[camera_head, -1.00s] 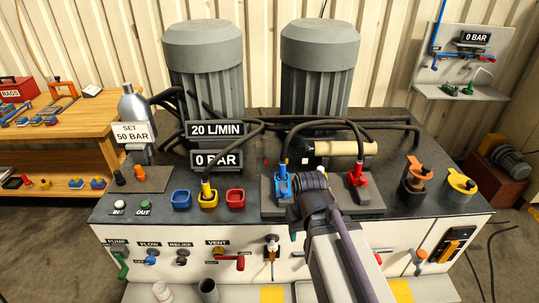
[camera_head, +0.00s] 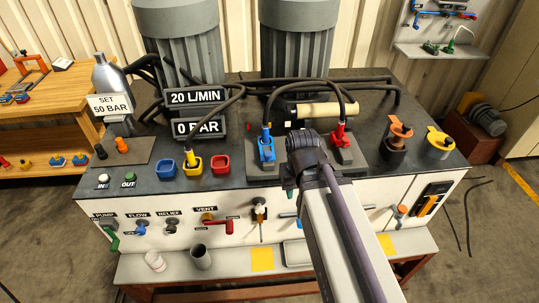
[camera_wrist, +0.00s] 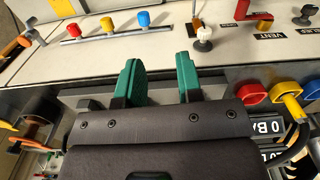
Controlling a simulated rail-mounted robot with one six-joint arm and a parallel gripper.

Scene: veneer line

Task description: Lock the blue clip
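The blue fitting (camera_head: 266,150) stands upright on the grey block (camera_head: 263,173) on the bench top, with a black hose running from its top. Its clip is too small to tell whether it is locked. A red fitting (camera_head: 341,137) stands on the same block to the right. The end of my arm is between the two fittings in the head view, just right of the blue one, and hides part of the block. In the wrist view my gripper (camera_wrist: 161,85) has its two green fingers apart with nothing between them. The blue fitting is not visible there.
Blue, yellow and red sockets (camera_head: 220,165) sit left of the block; a yellow-ended hose is in the yellow one. Black hoses arch behind. Orange and yellow capped fittings (camera_head: 438,143) stand at the right. Levers and a vent handle (camera_head: 217,227) line the front panel.

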